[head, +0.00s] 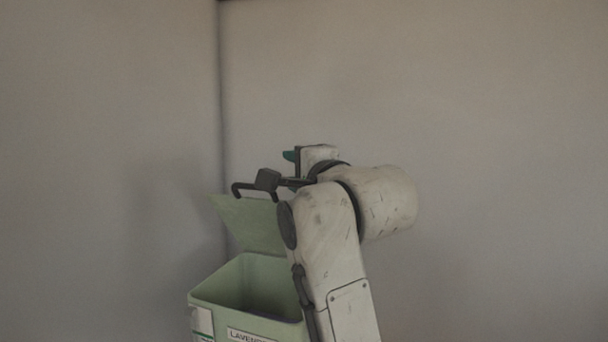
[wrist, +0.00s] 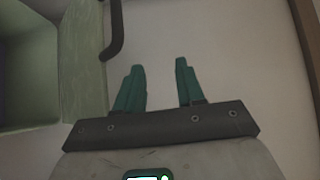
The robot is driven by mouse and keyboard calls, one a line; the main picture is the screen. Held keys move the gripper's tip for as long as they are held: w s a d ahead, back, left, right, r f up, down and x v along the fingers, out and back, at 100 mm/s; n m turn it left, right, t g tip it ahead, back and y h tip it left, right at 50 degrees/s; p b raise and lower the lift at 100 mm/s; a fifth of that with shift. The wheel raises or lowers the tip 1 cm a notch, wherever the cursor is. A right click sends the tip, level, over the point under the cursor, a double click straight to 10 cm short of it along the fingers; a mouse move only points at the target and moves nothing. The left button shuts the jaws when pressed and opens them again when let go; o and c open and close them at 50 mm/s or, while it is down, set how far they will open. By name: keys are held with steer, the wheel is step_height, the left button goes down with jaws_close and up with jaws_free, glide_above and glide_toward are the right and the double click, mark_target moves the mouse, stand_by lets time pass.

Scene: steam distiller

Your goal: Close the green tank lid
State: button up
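The green tank (head: 215,291) stands at the bottom of the head view, its top open and its inside visible. Its green lid (head: 248,222) is raised, standing up from the far rim and leaning. A dark curved handle (head: 238,188) shows at the lid's upper edge. In the wrist view the lid (wrist: 85,62) is at the left, with its handle (wrist: 117,30) beside it and the tank's inside (wrist: 30,75) further left. My gripper (wrist: 160,66) has two teal fingers spread apart with nothing between them, right of the lid and handle. In the head view my arm hides part of the tank and lid.
A plain grey wall (head: 480,120) fills the background, with a corner (head: 222,120) behind the tank. The space right of my arm looks clear. A brown strip (wrist: 304,40) runs along the right edge of the wrist view.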

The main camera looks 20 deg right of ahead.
steer(key=shift+s+d+f, duration=0.1)
steer(key=shift+s+d, duration=0.05)
steer(key=shift+s, duration=0.8)
steer(key=shift+s+d+f, duration=0.1)
steer(key=shift+s, duration=0.8)
steer(key=shift+p, duration=0.3)
